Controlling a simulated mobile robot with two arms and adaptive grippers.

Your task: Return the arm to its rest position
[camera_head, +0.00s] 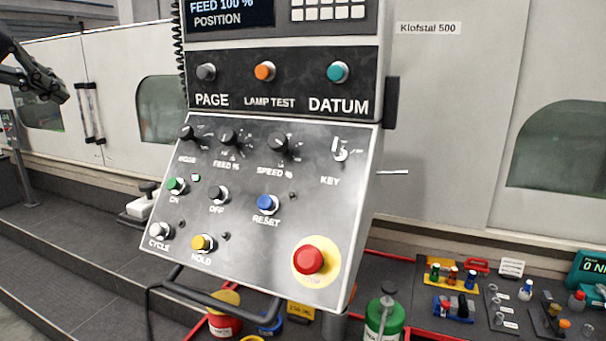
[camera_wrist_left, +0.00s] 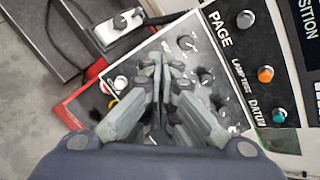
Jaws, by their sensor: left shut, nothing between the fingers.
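My left gripper (camera_head: 60,93) shows at the upper left edge of the head view, in the air, well to the left of the control panel (camera_head: 240,235). In the left wrist view my left gripper (camera_wrist_left: 160,65) is shut with its fingers together and empty. Behind the fingers in that view is the same control panel (camera_wrist_left: 185,60), with its knobs and buttons partly hidden by them. The fingers appear apart from the panel. My right gripper is in neither view.
The upper panel has an orange LAMP TEST button (camera_head: 265,71) and a teal DATUM button (camera_head: 338,71). A red stop button (camera_head: 309,259) sits low right on the panel. A green bottle (camera_head: 384,318) and small items stand at lower right. The grey steps (camera_head: 70,240) at left look clear.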

